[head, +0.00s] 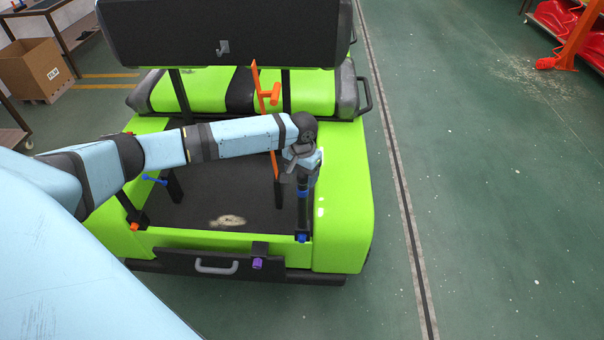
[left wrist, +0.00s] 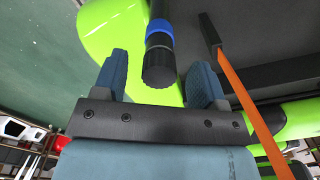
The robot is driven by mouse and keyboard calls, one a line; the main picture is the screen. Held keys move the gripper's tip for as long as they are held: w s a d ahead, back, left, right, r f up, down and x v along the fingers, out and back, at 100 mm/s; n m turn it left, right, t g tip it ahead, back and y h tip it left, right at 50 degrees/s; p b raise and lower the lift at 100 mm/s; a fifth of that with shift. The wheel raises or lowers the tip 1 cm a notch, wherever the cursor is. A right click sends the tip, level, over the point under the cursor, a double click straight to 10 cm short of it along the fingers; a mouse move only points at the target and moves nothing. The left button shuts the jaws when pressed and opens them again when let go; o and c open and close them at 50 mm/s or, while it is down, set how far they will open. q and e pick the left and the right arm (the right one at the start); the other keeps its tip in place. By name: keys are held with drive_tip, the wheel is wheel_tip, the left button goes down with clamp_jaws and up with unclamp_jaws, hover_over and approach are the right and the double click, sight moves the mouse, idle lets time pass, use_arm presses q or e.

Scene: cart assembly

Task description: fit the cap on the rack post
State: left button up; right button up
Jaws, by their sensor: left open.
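The black rack post (head: 303,212) stands upright at the right rear corner of the green cart's bed (head: 220,207). It has a blue ring near its top, and in the left wrist view the post's blue band (left wrist: 158,30) shows too. A dark, ridged-edge end piece that looks like the cap (left wrist: 158,68) sits at the post's end; how firmly it is seated I cannot tell. My left gripper (head: 303,168) is over the post's top. In the left wrist view my left gripper (left wrist: 158,80) is open, one finger on each side of the end piece, with gaps. My right gripper is not in view.
The green seat (head: 205,92) and black backrest (head: 225,35) stand beyond. A purple knob (head: 257,263) sits on the rear panel. The floor right of the cart is clear.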

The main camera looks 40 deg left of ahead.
use_arm(q)
wheel_tip(320, 180, up, 14)
drive_tip(key=b, duration=0.2)
drive_tip(key=shift+f, duration=0.2)
drive_tip(key=s+d+f+m+t+h, duration=0.25)
drive_tip(key=s+d+f, duration=0.25)
drive_tip(key=d+f, duration=0.45)
drive_tip(key=s+d+f+m+t+h, duration=0.1)
drive_tip(key=s+d+f+t+h, duration=0.2)
drive_tip(key=d+f, duration=0.6)
drive_tip(key=s+a+f+t+y, duration=0.1)
drive_tip(key=s+f+t, duration=0.1)
drive_tip(key=s, duration=0.7)
drive_tip(key=s+a+f+t+y, duration=0.1)
drive_tip(key=s+f+t, duration=0.2)
drive_tip(key=s, duration=0.6)
drive_tip(key=shift+s+f, duration=0.4)
drive_tip(key=shift+f, duration=0.1)
drive_tip(key=shift+t+y, duration=0.25)
